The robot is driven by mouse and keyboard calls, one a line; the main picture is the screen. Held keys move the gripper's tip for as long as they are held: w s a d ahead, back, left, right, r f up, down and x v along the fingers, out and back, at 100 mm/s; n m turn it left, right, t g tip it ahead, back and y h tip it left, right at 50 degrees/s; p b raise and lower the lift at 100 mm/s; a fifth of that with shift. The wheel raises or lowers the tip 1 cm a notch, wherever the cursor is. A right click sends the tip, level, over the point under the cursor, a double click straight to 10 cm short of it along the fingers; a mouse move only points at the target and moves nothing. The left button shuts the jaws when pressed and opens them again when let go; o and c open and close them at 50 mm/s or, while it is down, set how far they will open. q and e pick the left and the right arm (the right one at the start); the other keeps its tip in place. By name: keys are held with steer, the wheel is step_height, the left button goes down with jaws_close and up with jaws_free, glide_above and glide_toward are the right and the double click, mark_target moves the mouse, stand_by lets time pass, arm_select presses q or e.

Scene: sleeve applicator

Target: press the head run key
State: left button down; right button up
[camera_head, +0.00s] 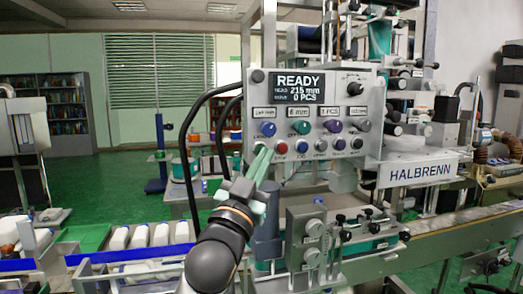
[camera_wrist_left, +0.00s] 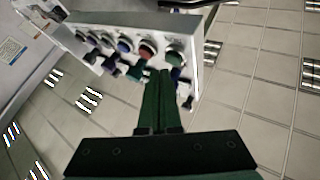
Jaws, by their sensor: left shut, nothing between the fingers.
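The grey control panel (camera_head: 312,120) has a lit screen (camera_head: 297,87) reading READY, 215 mm and 0 PCS. Its lower row holds round keys: a red key (camera_head: 281,147), a blue key (camera_head: 301,146) and others to the right. The key labels are too small to read, so I cannot tell which is the head run key. My left gripper (camera_head: 263,153) is shut and empty, its green fingertips in front of the row's left end, hiding part of it. In the left wrist view the fingertips (camera_wrist_left: 160,72) lie near the red key (camera_wrist_left: 147,49) and a green key (camera_wrist_left: 173,41); contact is unclear.
Coloured knobs, including a blue knob (camera_head: 268,129) and a green knob (camera_head: 300,127), sit above the keys. A grey block with dials (camera_head: 313,240) stands below the panel. Black cables (camera_head: 190,135) loop left of the panel.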

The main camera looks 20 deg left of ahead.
arm_select(q)
steer(key=shift+w+a, duration=0.25)
steer(key=shift+w, duration=0.05)
